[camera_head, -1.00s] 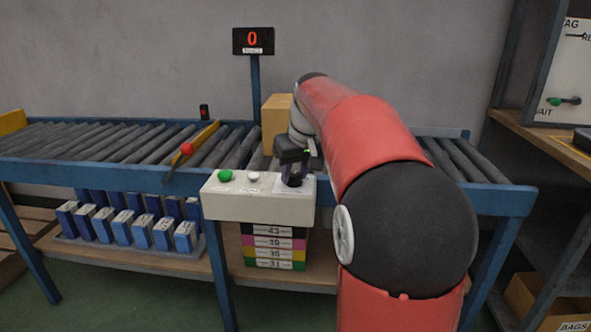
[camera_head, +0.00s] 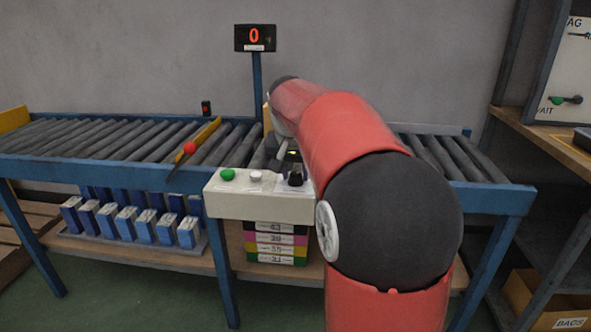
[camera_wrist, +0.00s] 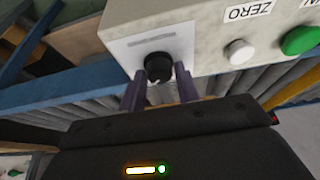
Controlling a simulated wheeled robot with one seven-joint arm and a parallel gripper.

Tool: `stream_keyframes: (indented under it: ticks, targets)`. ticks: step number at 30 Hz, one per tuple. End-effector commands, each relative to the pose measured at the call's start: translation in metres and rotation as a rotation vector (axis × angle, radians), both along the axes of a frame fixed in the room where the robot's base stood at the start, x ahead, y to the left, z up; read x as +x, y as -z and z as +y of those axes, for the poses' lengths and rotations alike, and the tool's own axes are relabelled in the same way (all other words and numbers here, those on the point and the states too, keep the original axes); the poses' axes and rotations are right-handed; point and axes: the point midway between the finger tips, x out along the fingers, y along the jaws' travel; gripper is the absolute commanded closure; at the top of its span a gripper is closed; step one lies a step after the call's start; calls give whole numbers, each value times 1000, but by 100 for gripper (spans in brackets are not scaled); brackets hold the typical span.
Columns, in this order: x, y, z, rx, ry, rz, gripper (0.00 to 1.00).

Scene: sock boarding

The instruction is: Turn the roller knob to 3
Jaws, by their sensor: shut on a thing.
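The black roller knob (camera_wrist: 159,67) sits on the pale control box (camera_head: 262,207), at the right end of its top in the head view. My gripper (camera_wrist: 160,76) has its two dark fingers on either side of the knob in the wrist view and is shut on it. In the head view the knob (camera_head: 295,179) shows just beside my wrist. The scale marks around the knob are too small to read, so its setting cannot be told. The display (camera_head: 254,38) on the post reads 0.
A green button (camera_head: 227,175) and a white button (camera_head: 255,177) marked ZERO are left of the knob. The roller conveyor (camera_head: 90,143) runs behind the box. Blue boxes (camera_head: 145,225) stand on the shelf below.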

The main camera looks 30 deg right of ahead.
Motion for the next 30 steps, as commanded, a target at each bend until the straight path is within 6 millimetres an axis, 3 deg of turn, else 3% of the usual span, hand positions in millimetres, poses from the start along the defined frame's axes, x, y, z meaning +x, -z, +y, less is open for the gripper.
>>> stream_keyframes:
  ticks: [12,13,17,26,30]
  targets:
    - [0,0,0,1,9,-1,91]
    - [0,0,0,1,9,-1,65]
    - [0,0,0,1,8,-1,48]
    - [0,-1,0,1,7,0,46]
    - [-4,-15,4,0,7,-3,46]
